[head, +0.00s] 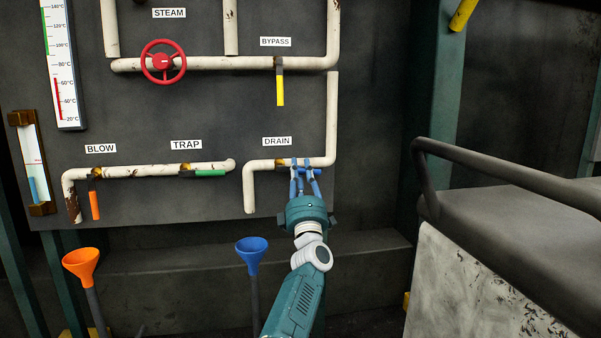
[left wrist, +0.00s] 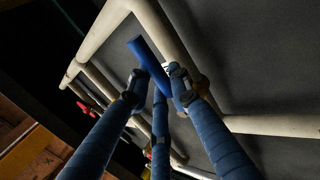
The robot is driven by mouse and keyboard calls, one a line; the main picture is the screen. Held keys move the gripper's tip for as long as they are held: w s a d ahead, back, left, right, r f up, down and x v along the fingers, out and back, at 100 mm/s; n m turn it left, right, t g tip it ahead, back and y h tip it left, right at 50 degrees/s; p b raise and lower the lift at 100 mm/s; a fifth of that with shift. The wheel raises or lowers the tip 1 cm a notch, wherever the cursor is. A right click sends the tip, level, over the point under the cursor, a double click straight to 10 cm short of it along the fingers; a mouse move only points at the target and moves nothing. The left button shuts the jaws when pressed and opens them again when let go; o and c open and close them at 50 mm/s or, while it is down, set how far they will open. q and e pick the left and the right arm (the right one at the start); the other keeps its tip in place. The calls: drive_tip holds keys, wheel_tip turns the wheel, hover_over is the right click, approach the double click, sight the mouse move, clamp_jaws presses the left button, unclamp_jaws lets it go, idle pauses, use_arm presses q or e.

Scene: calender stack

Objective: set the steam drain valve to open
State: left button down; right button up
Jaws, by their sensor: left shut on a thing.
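The drain valve (head: 281,164) sits on a short white pipe under the DRAIN label (head: 277,141). Its blue lever shows partly behind the fingers and seems to lie along the pipe toward the right; much of it is hidden in the head view. My left gripper (head: 305,170) comes up from below and is shut on the blue lever. In the left wrist view the blue lever (left wrist: 146,58) runs between the blue fingers, its end sticking out past the tips, close to a white pipe. My right gripper is not in view.
A red handwheel (head: 163,62), a yellow bypass lever (head: 280,88), a green trap lever (head: 210,173) and an orange blow lever (head: 95,205) are on the same panel. Blue (head: 251,250) and orange (head: 82,262) funnels stand below. A dark railed machine (head: 520,220) stands at right.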

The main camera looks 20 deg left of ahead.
use_arm(q)
drive_tip(key=shift+f, duration=0.1)
drive_tip(key=c, duration=1.6)
unclamp_jaws()
drive_tip(key=v, duration=1.2)
